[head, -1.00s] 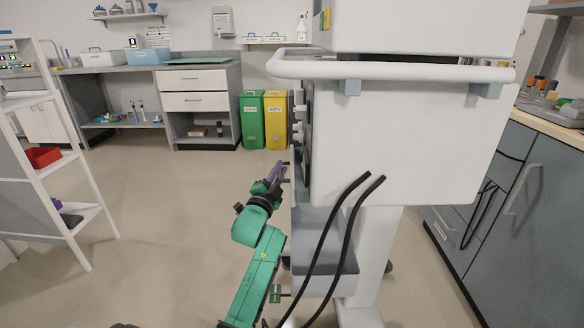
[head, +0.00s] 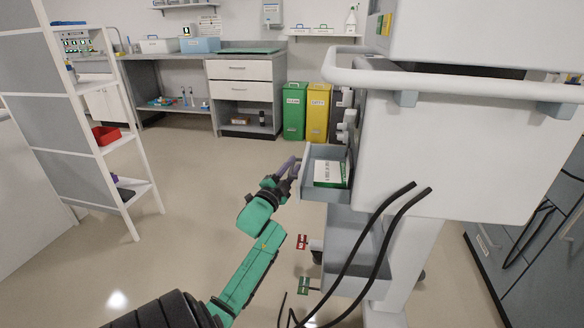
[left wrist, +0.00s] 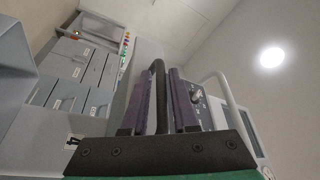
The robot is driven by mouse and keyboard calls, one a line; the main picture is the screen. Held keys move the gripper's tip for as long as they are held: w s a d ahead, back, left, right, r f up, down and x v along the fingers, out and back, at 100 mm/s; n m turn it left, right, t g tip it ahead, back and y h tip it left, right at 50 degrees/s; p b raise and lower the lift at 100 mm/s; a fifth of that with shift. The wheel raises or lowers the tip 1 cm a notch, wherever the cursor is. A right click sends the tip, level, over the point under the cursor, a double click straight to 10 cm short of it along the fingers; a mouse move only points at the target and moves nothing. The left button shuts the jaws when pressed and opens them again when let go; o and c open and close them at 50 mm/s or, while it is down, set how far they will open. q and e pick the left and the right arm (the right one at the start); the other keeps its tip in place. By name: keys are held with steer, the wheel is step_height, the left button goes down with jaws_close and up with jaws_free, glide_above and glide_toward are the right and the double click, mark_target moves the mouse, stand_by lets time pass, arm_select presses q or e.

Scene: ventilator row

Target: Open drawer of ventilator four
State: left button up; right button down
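The ventilator (head: 460,150) is the large white unit on the right in the head view. Its grey drawer (head: 311,190) stands pulled out to the left, with a white and green box (head: 331,172) inside. My left gripper (head: 286,167) is at the drawer's outer front. In the left wrist view, the purple fingers of this gripper (left wrist: 160,98) lie on both sides of the dark handle bar (left wrist: 159,75) and appear closed on it. The handle is mostly hidden in the head view. My right gripper is not in view.
A white shelf rack (head: 120,165) stands at the left. Green (head: 294,112) and yellow (head: 318,112) bins stand behind the drawer. Black hoses (head: 375,235) hang in front of the ventilator stand.

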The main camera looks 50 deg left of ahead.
arm_select(q)
steer(key=shift+s, duration=0.1)
